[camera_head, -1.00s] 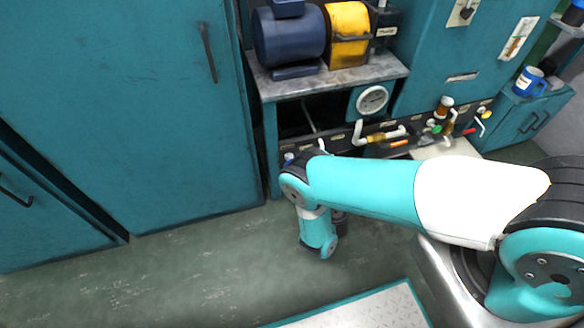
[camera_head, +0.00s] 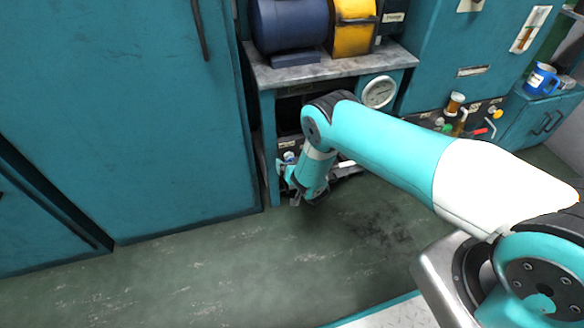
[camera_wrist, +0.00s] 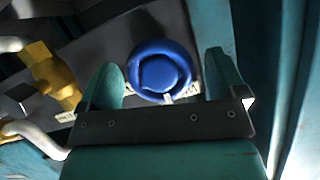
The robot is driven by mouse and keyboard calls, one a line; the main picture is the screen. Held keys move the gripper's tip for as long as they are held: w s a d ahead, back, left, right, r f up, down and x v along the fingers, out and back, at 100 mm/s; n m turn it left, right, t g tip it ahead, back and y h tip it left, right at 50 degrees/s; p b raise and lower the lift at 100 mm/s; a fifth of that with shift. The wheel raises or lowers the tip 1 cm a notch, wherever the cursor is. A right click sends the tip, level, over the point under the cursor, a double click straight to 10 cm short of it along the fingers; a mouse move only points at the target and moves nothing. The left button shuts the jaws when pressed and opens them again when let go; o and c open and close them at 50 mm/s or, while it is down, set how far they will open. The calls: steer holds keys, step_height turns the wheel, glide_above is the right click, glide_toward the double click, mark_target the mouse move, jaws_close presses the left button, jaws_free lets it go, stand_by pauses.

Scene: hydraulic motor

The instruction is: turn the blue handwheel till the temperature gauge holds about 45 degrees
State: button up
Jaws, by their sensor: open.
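The blue handwheel (camera_wrist: 160,70) shows in the wrist view, straight ahead of my gripper (camera_wrist: 165,88). The two teal fingers stand apart, one on each side of the wheel in the picture; I cannot tell whether they touch it. In the head view my gripper (camera_head: 287,180) is low at the front of the bench, by its left leg. A small blue and white bit (camera_head: 289,156) just above it may be the wheel. The round white temperature gauge (camera_head: 379,91) is on the bench front; its reading is too small to tell.
A yellow valve body (camera_wrist: 52,75) and pale pipes lie left of the wheel in the wrist view. A teal upright (camera_wrist: 258,50) stands close on the right. The blue motor (camera_head: 290,24) sits on the bench top (camera_head: 330,69). Open floor (camera_head: 240,265) lies in front.

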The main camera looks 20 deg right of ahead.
steer(key=shift+w, duration=0.3)
steer(key=c, duration=0.9)
steer(key=shift+f, duration=0.1)
